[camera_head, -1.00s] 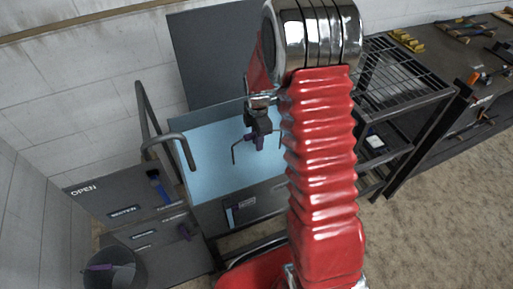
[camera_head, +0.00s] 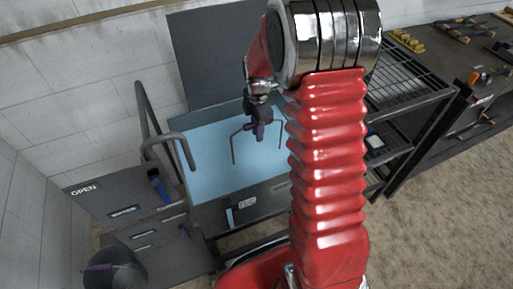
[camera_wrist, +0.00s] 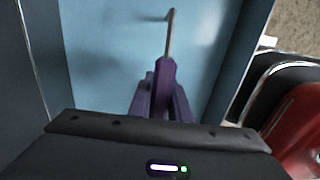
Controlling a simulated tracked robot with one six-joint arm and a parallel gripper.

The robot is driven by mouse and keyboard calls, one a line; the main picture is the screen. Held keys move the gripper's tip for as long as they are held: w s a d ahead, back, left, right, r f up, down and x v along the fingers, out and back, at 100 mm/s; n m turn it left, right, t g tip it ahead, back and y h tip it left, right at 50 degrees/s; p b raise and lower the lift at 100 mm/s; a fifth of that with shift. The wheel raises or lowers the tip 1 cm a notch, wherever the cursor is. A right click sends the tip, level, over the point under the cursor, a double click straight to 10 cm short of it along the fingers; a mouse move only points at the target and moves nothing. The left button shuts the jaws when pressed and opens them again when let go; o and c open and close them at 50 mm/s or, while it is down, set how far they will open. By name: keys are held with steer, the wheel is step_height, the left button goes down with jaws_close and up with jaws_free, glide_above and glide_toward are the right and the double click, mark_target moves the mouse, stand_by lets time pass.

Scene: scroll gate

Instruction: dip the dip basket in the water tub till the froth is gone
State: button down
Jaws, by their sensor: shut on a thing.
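The water tub (camera_head: 265,194) is a grey, open box with light blue water inside, left of my arm. My gripper (camera_head: 259,124) is above the water, shut on the purple grip of the dip basket (camera_head: 259,131). In the wrist view, the purple grip (camera_wrist: 164,92) sits between my fingers, with a thin rod beyond it. In the head view, thin dark legs run down from the grip on both sides to the blue surface. The basket's body does not show; it seems to be under the surface. I see no froth on the visible surface.
A grey bent pipe (camera_head: 168,137) rises at the tub's left corner. Grey boxes (camera_head: 88,199) marked OPEN and WATER, with a blue handle (camera_head: 158,186), stand left. A dark bucket (camera_head: 117,271) is at lower left. A black wire rack (camera_head: 405,85) stands right of my arm.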

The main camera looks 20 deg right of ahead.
step_height(320, 180, up, 17)
stand_by(2.2)
stand_by(1.4)
step_height(320, 180, up, 12)
stand_by(1.6)
steer(key=shift+a, duration=0.1)
